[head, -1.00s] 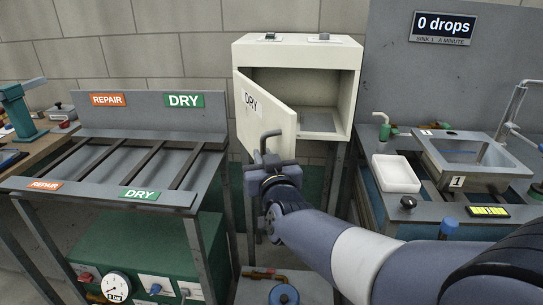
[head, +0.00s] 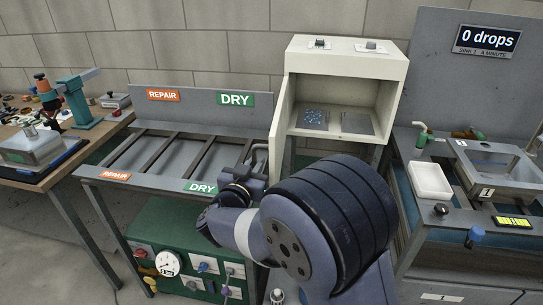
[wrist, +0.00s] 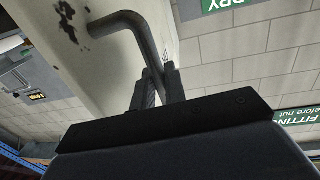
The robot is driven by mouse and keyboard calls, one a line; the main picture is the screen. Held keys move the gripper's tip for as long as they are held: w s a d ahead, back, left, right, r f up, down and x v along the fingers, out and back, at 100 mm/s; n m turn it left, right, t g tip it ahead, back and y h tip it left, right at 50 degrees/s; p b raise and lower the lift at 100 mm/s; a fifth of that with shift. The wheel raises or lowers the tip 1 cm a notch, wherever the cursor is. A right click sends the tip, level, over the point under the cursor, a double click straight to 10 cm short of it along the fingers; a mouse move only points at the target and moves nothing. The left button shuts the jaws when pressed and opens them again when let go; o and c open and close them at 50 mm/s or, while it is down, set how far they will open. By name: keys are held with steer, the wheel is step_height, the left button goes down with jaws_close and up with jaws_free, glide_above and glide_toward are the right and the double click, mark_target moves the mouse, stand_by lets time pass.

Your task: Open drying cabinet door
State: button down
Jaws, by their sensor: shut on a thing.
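The cream drying cabinet (head: 347,61) stands at the back, right of centre, in the head view. Its door (head: 281,128) is swung wide open on the left side and shows nearly edge-on. Inside are a speckled blue square (head: 314,117) and a plain grey square (head: 357,123). My gripper (head: 254,168) is at the door's free edge, partly hidden by my arm. In the wrist view, the dark bent handle (wrist: 143,38) runs from the door's face down between the two fingers (wrist: 157,88), which are shut on it.
A rack with REPAIR and DRY signs (head: 190,150) stands left of the door, close to my gripper. A sink bench with a white tray (head: 431,181) is at right. A workbench with tools (head: 40,150) is at far left.

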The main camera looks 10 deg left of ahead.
steer(key=shift+w+a+r+m+h+p, duration=0.1)
steer(key=shift+a+m+h+p, duration=0.25)
steer(key=shift+a, duration=0.45)
steer(key=shift+w+a+r+m+h+p, duration=0.15)
steer(key=shift+a+h+p, duration=0.3)
steer(key=shift+a, duration=0.3)
steer(key=shift+f, duration=0.1)
steer(key=c, duration=1.8)
jaws_free()
steer(key=shift+c, duration=0.2)
steer(key=b+v, duration=0.1)
steer(key=v, duration=0.9)
steer(key=shift+s, duration=0.4)
